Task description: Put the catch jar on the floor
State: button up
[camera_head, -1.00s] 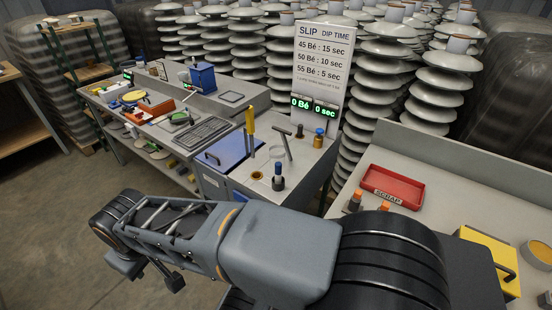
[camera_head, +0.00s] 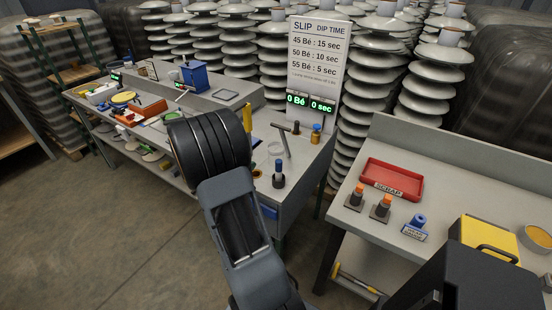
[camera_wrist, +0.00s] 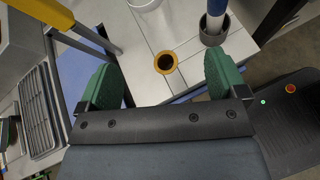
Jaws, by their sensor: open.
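A clear round glass vessel (camera_head: 276,149), possibly the catch jar, stands on the grey bench in the head view. Its rim or base (camera_wrist: 145,3) appears cut off at the top edge of the wrist view. No label on it can be read. My gripper (camera_wrist: 163,80) shows in the wrist view with two green fingers wide apart and nothing between them. An orange-rimmed round opening (camera_wrist: 165,62) in the bench top lies just beyond the fingertips.
A blue-handled tool stands in a dark holder (camera_wrist: 212,30) close to the right finger. A yellow-handled tool (camera_head: 247,118) stands on the left. A red scrap tray (camera_head: 392,180) and orange-capped bottles (camera_head: 382,207) are on the right bench. Bare floor (camera_head: 110,240) lies at lower left.

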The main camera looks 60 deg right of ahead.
jog(key=d+f+n+h, duration=0.1)
jog(key=d+f+n, duration=0.1)
jog(key=d, duration=0.3)
send_near(275, 150)
jog(key=s, duration=0.2)
jog(key=shift+s+d+r, duration=0.25)
jog(key=shift+d+r, duration=0.1)
jog(key=shift+p+x, duration=0.6)
jog(key=shift+x, duration=2.45)
jog(key=shift+r, duration=0.1)
jog(key=c, duration=1.1)
